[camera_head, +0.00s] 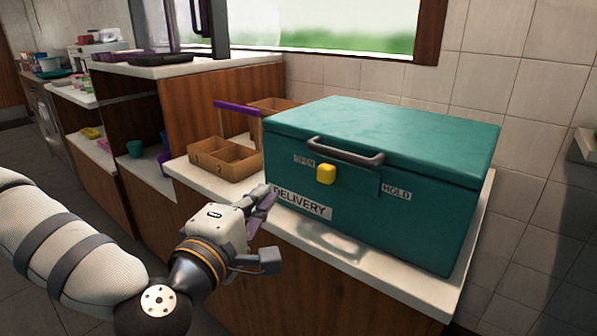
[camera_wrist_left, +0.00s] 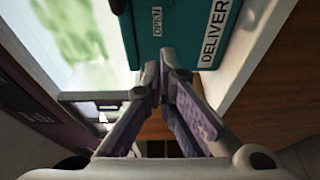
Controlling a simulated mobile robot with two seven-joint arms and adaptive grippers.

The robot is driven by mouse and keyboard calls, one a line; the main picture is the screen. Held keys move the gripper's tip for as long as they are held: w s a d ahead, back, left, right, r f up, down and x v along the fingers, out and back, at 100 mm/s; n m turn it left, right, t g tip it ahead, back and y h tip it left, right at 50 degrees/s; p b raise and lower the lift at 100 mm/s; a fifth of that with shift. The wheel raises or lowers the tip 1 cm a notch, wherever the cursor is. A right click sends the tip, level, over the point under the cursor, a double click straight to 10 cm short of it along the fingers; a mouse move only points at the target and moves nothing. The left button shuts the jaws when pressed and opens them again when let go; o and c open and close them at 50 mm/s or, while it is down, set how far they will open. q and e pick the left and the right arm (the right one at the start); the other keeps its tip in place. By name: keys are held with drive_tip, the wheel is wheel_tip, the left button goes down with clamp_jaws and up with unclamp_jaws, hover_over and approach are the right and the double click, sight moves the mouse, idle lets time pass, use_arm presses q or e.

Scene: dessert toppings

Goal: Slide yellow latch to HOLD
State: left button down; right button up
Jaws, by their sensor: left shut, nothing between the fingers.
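The yellow latch (camera_head: 326,174) is a small rounded knob on the front of the teal delivery box (camera_head: 440,215). It sits between the OPEN label (camera_head: 304,161) and the HOLD label (camera_head: 397,192), nearer to OPEN. My left gripper (camera_head: 268,196) is in front of the box's lower left, by the DELIVERY label, apart from the latch. In the left wrist view, the gripper's fingertips (camera_wrist_left: 163,75) meet with nothing between them. The box's OPEN label (camera_wrist_left: 157,21) shows ahead of them; the latch does not show there. My right gripper is not in view.
The box has a grey handle (camera_head: 345,151) above the latch and stands on a white counter (camera_head: 330,243). A brown divided tray (camera_head: 222,158) with a purple handle is left of the box. A tiled wall is behind and right. The space before the box's right front is clear.

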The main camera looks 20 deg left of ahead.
sight(326, 174)
use_arm(q)
drive_tip(key=shift+a+r, duration=0.15)
drive_tip(key=shift+r, duration=0.25)
drive_tip(key=w, duration=1)
drive_tip(key=shift+w, duration=0.15)
drive_tip(key=d, duration=0.1)
drive_tip(key=s+d, duration=0.1)
drive_tip(key=d, duration=0.1)
drive_tip(key=shift+s+d, duration=0.3)
drive_tip(key=shift+d, duration=0.2)
